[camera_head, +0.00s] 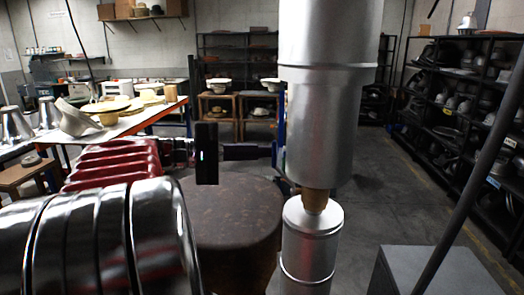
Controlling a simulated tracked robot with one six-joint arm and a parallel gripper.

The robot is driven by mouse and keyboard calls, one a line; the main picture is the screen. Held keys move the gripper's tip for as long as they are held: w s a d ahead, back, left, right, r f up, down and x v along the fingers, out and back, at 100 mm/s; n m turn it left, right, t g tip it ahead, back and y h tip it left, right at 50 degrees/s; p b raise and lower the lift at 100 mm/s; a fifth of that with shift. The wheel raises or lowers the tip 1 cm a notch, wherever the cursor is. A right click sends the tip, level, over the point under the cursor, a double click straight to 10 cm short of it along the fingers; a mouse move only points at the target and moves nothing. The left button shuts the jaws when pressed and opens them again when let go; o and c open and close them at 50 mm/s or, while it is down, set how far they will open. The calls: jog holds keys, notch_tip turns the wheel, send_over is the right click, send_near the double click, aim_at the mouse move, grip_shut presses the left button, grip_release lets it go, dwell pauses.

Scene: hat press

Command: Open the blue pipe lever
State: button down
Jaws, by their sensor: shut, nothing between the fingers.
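My gripper (268,151) reaches in from the left at mid-height and points right. Its slim dark fingers look shut, with nothing seen between them. A narrow strip of blue (282,130) shows upright at the left edge of the large silver column (325,110), close to the fingertips. It may be part of the blue pipe lever, but most of it is hidden behind the column. I cannot tell whether the fingertips touch it, nor which way the lever is turned.
A brown, rust-stained drum (235,225) stands below my gripper. A shorter silver cylinder (308,245) stands under the column. A work table (150,115) with hats is at the left. Black shelves (455,100) line the right. Floor (395,180) is clear between.

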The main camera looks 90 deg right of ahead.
jog(key=shift+a, duration=0.1)
dwell(0.3)
jog(key=w+d, duration=0.1)
jog(key=w, duration=0.8)
jog(key=shift+w+d, duration=0.2)
jog(key=shift+d, duration=0.1)
dwell(0.6)
